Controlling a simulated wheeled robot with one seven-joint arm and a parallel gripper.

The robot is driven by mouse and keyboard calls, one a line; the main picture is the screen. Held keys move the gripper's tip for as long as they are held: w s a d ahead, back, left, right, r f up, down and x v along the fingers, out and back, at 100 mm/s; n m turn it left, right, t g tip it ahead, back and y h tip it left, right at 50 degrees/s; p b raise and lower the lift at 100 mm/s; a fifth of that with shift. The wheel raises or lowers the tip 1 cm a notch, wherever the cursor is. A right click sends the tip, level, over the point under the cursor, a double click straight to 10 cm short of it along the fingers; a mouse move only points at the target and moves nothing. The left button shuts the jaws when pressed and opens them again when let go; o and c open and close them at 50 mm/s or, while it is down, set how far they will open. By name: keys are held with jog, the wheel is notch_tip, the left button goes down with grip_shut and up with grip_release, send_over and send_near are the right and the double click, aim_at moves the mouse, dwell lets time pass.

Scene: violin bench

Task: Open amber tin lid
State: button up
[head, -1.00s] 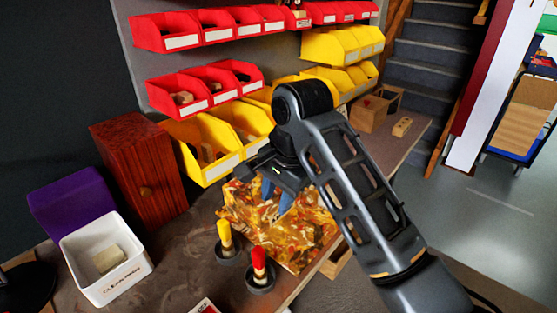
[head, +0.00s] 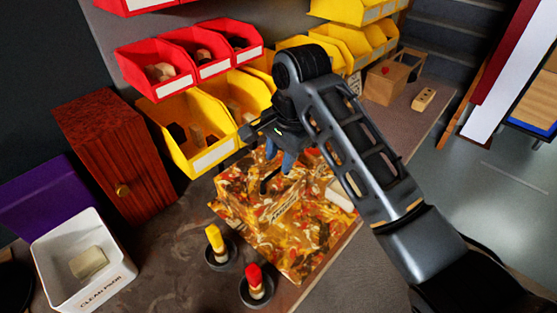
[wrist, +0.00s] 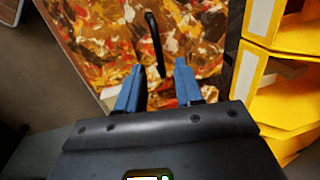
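My gripper (head: 281,163) is above the tin's back part, near the handle.
Yellow bins (head: 192,132) stand close behind the tin, also at right in the wrist view. Yellow- and red-topped tools (head: 256,284) stand in dark cups in front. A wooden cabinet (head: 120,160) and white tray (head: 80,270) are at left. A pale block (head: 341,196) lies right of the tin.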

jog(key=shift+w+a+f, duration=0.1)
jog(key=shift+a+f, duration=0.05)
jog(key=shift+f, duration=0.6)
jog(key=shift+w+a+f, duration=0.1)
jog(key=shift+f, duration=0.6)
jog(key=shift+c, duration=0.2)
grip_shut()
